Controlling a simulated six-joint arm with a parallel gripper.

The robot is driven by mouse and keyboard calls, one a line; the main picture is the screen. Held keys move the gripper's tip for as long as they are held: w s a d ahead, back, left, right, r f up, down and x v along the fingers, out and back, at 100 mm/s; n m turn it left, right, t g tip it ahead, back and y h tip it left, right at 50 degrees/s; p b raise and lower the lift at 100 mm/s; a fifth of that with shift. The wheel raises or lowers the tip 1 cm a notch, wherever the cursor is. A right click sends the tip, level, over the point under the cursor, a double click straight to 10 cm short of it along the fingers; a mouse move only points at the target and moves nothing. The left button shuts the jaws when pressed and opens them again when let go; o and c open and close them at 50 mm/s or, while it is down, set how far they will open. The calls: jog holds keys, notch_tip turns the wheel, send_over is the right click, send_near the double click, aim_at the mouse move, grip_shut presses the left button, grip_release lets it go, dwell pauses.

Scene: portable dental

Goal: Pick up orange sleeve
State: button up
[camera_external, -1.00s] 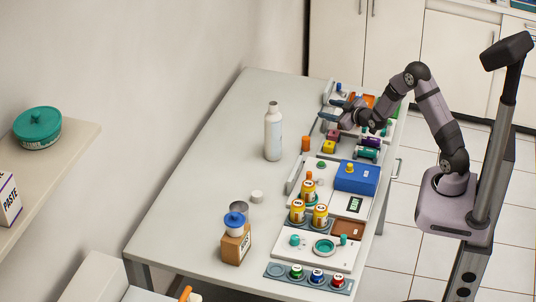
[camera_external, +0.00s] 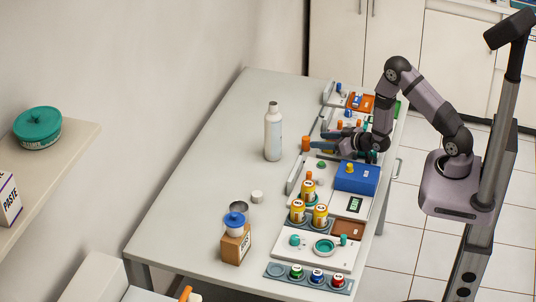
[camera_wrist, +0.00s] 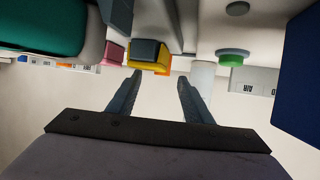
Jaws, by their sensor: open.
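A small orange cylinder, which looks like the orange sleeve (camera_external: 305,144), stands upright on the table to the right of the white bottle in the external view. My gripper (camera_external: 323,141) is low over the row of trays, its fingers pointing left toward the sleeve, apart from it. In the wrist view the two fingers of my gripper (camera_wrist: 160,78) are spread with nothing between them. A strip of orange (camera_wrist: 164,71) shows beside the yellow block near the fingertips; I cannot tell for sure that it is the sleeve.
The white bottle (camera_external: 273,135) stands left of the sleeve. A blue box (camera_external: 357,178) and a green knob (camera_external: 321,164) lie nearer the camera. The table's left half is mostly clear.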

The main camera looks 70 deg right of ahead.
aim_at(309, 140)
jog(key=shift+a+r+p+x, duration=0.1)
jog(key=shift+p+x, duration=0.4)
jog(key=shift+x, duration=0.45)
jog(key=shift+a+r+p+x, duration=0.15)
jog(key=shift+p+x, duration=0.35)
jog(key=shift+x, duration=1.45)
jog(key=shift+a, duration=0.1)
jog(key=shift+c, duration=0.3)
jog(key=c, duration=1)
